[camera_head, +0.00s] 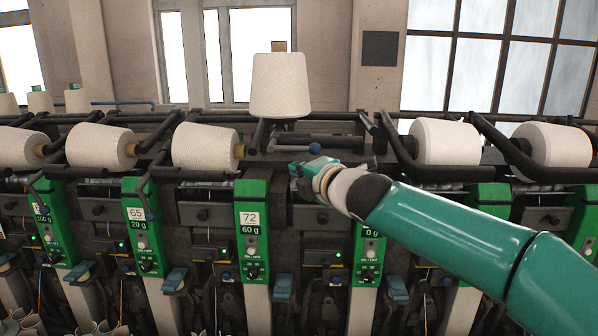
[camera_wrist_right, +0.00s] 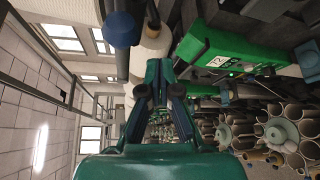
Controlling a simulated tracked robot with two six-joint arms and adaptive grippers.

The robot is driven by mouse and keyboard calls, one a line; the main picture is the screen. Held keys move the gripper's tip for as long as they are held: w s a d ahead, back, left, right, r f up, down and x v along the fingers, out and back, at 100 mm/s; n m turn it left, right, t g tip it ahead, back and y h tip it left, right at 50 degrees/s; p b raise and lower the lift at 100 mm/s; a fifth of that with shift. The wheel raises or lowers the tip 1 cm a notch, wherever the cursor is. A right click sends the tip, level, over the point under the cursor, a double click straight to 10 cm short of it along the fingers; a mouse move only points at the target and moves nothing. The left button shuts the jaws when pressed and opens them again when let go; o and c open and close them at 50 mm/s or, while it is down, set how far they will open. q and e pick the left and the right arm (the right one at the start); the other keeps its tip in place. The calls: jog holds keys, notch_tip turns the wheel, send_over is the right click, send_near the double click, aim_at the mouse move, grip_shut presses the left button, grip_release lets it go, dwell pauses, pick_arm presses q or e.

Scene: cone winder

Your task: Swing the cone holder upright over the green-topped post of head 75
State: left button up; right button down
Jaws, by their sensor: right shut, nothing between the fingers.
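A white yarn cone (camera_head: 280,85) stands upright above the machine, right of the 72 post; its lower mount is partly hidden by dark bars. A dark holder lever with a blue ball (camera_head: 314,148) lies just below and right of it; a blue ball also shows large in the right wrist view (camera_wrist_right: 121,29). My right gripper (camera_head: 302,176) is shut and empty, just below the ball and apart from it as far as I can tell. A green-topped post (camera_head: 369,245) stands below my right arm, its number hidden. My left gripper is out of view.
Posts 65 (camera_head: 146,225) and 72 (camera_head: 252,225) stand to the left. Cones lie sideways on neighbouring holders, at left (camera_head: 204,148) and right (camera_head: 445,141). Dark bars run along the machine top. Open air lies above, around the upright cone.

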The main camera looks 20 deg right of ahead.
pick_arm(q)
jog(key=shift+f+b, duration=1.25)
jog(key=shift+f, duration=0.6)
pick_arm(e)
jog(key=s+a+r, duration=0.3)
jog(key=s, duration=0.5)
jog(key=shift+a, duration=0.25)
